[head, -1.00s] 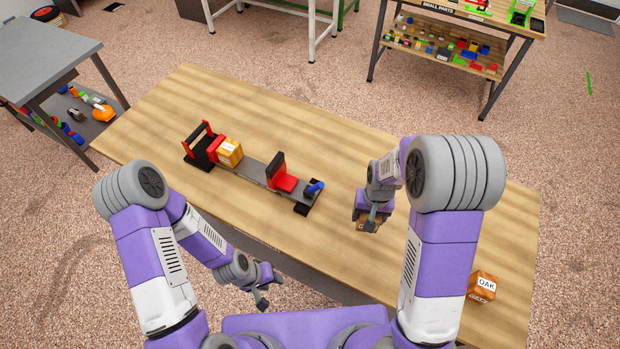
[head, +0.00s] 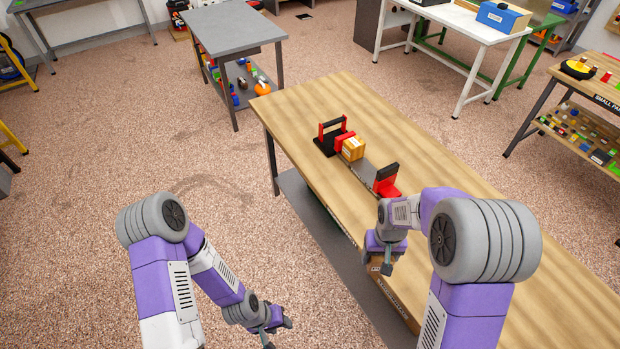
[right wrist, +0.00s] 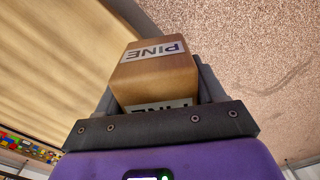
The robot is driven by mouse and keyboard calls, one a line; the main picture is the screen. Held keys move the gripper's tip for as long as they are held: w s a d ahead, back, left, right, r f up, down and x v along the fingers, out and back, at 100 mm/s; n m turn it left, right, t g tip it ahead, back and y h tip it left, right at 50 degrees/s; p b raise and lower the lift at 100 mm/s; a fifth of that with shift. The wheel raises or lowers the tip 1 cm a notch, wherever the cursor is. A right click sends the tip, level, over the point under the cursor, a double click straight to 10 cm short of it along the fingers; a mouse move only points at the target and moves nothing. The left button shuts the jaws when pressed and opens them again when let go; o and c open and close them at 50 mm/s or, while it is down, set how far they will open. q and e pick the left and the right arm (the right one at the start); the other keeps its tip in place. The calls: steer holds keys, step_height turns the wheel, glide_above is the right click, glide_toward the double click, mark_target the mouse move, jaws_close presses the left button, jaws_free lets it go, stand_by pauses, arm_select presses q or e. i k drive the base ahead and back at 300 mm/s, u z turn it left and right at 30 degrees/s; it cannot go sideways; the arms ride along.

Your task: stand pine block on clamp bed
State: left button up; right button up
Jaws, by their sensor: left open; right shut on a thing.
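The pine block (right wrist: 155,78) is held in my right gripper, with its PINE labels showing in the right wrist view. In the head view my right gripper (head: 386,266) hangs over the near edge of the wooden bench, and the block is mostly hidden there. The clamp bed (head: 367,172) is a grey bar on the bench, with a black and red end frame at its far left and a red and black jaw (head: 387,181) at its right. My right arm covers the bar's right end. My left gripper (head: 278,338) is open and empty, low over the floor left of the bench.
An orange-yellow block (head: 352,148) stands on the clamp bed against the red pad at its left end. The wooden bench (head: 300,105) is bare around the clamp. A grey table (head: 230,28) stands behind it, and open floor lies to the left.

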mark_target(367, 170)
steer(key=u, duration=0.55)
steer(key=k, duration=0.75)
steer(key=u, duration=0.9)
steer(key=i, duration=1.4)
steer(key=z, duration=0.85)
steer(key=i, duration=0.95)
steer(key=z, duration=1.45)
steer(key=i, duration=0.75)
steer(key=z, duration=0.05)
